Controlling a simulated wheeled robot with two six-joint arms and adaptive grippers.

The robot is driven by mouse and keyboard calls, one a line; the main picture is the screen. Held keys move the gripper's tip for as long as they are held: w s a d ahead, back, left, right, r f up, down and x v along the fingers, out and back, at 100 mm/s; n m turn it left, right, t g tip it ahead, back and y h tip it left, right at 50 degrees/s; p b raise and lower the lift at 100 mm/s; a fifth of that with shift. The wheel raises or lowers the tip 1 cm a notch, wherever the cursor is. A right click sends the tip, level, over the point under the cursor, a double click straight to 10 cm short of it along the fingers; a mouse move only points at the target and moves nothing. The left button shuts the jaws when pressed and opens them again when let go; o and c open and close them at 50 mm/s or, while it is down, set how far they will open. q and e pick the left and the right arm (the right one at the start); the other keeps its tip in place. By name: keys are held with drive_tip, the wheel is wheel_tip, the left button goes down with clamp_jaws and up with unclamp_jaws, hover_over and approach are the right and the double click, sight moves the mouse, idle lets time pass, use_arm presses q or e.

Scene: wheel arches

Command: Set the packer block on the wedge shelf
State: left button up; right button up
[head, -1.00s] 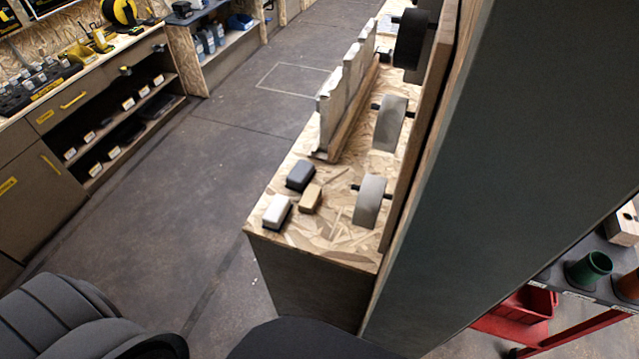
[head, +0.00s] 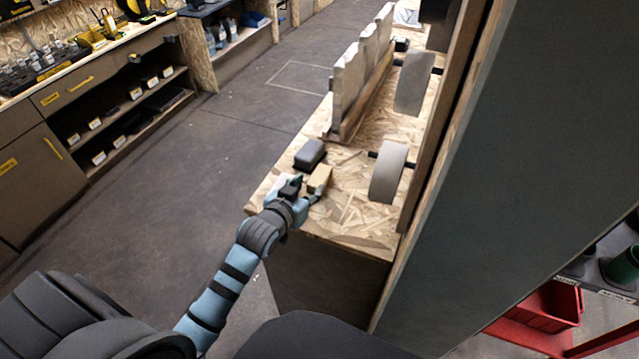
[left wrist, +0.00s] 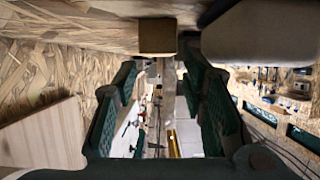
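A small tan block (head: 320,179) lies on the chipboard top (head: 345,222) of a low unit in the head view. A dark grey block (head: 309,154) lies just behind it. My left gripper (head: 302,192) is at the tan block's near side, its fingers apart. In the left wrist view the open gripper (left wrist: 158,80) has the tan block (left wrist: 158,37) ahead between its fingers, apparently not clamped. The pale block is mostly hidden behind my gripper. I cannot tell which surface is the wedge shelf.
Pale upright panels (head: 350,90) stand behind the blocks. Grey rounded pieces (head: 388,172) project on black pegs from the tall wall (head: 520,150) at right. A red bin (head: 552,308) is at lower right. The floor (head: 190,200) to the left is clear.

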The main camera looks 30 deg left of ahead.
sight(317, 180)
use_arm(q)
drive_tip(key=shift+w+f, duration=0.2)
drive_tip(key=shift+w, duration=0.15)
drive_tip(key=b+x, duration=0.1)
drive_tip(key=x, duration=0.4)
drive_tip(key=shift+w+d+f+b, duration=0.1)
drive_tip(key=shift+w+f+b, duration=0.15)
drive_tip(key=shift+b, duration=0.15)
drive_tip(key=shift+s+r, duration=0.1)
drive_tip(key=c, duration=0.9)
drive_tip(key=shift+r, duration=0.1)
clamp_jaws()
